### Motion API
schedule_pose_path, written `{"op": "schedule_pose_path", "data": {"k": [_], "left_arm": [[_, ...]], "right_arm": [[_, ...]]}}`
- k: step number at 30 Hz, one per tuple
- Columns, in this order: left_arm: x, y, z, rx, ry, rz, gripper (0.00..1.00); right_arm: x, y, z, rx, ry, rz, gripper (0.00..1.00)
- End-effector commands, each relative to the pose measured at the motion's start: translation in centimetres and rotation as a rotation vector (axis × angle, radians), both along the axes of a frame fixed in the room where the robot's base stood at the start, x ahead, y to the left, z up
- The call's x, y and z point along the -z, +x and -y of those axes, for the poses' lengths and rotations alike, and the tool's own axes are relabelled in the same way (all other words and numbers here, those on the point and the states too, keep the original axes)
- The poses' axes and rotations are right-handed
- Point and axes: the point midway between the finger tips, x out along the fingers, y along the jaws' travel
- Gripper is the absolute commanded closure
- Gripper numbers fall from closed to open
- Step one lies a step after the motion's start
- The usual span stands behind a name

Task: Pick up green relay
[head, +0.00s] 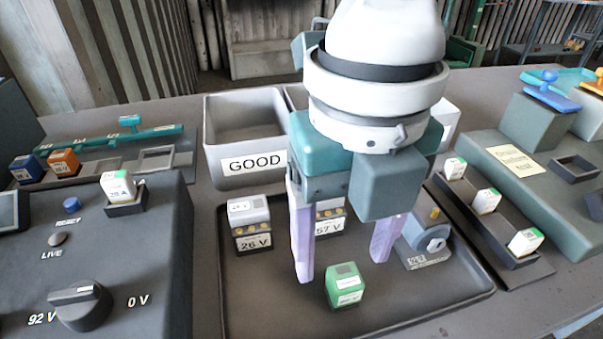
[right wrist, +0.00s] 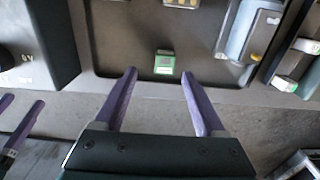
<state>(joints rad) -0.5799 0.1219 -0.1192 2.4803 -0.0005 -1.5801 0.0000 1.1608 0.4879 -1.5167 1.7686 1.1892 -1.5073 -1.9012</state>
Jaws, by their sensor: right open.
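The green relay (head: 345,286) is a small green block with a pale label, standing on the dark tray (head: 262,296) near its front edge. It also shows in the right wrist view (right wrist: 164,64), centred just beyond the fingertips. My right gripper (head: 344,268) is open and empty, its purple fingers pointing down on either side of the relay in the head view. The fingers look apart from the relay. In the right wrist view, two separated purple fingers of my left gripper (right wrist: 24,102) show at the lower left; that gripper is not in the head view.
A 26 V block (head: 250,225) and a 57 V block (head: 329,218) stand behind on the tray. A grey-blue device (head: 425,243) lies right. A GOOD bin (head: 232,145) stands behind. A test console (head: 150,250) borders the left; a rack (head: 463,205) of white-green relays borders the right.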

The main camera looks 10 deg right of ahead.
Motion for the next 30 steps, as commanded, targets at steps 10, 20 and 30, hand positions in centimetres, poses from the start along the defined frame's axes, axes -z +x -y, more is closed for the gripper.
{"op": "schedule_pose_path", "data": {"k": [10, 20, 30], "left_arm": [[0.3, 0.0, 0.0, 0.0, 0.0, -0.001, 0.34], [0.4, 0.0, 0.0, 0.0, -0.001, -0.001, 0.34], [0.4, 0.0, 0.1, 0.001, -0.002, -0.001, 0.34]], "right_arm": [[4.5, 0.1, 0.7, 0.002, -0.001, -0.001, 0.28], [5.9, 0.1, 0.6, 0.0, 0.001, 0.001, 0.28], [5.9, 0.1, 0.6, 0.001, 0.001, 0.001, 0.6]]}}
